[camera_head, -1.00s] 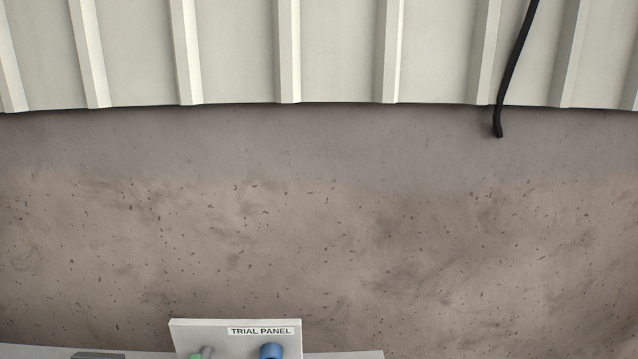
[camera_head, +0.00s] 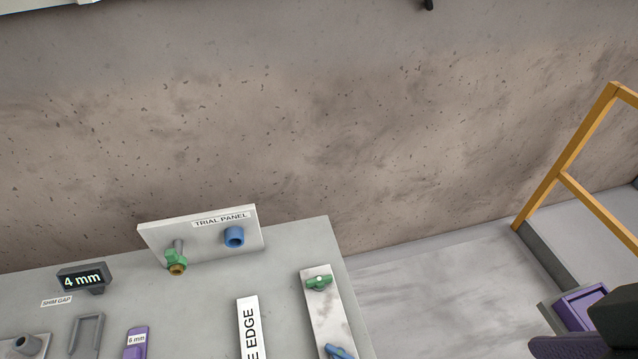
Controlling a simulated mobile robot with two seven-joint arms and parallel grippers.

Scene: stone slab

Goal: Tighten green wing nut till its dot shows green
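A green wing nut (camera_head: 319,282) with a pale dot on top sits near the far end of a light metal strip on the grey slab. A second green winged piece (camera_head: 175,258) with a brass-coloured end sits on a stud at the left of the white trial panel. A blue wing nut (camera_head: 339,352) is at the near end of the strip, cut by the bottom edge. Neither gripper's fingers show. A dark shape at the lower right edge may be part of my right arm.
The trial panel (camera_head: 152,238) stands upright at the slab's back edge with a blue knob (camera_head: 234,237). A "4 mm" display (camera_head: 82,279), a grey holder (camera_head: 86,335) and a purple "6 mm" piece (camera_head: 136,343) are left. A yellow rail (camera_head: 566,155) and purple bin (camera_head: 588,306) are right.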

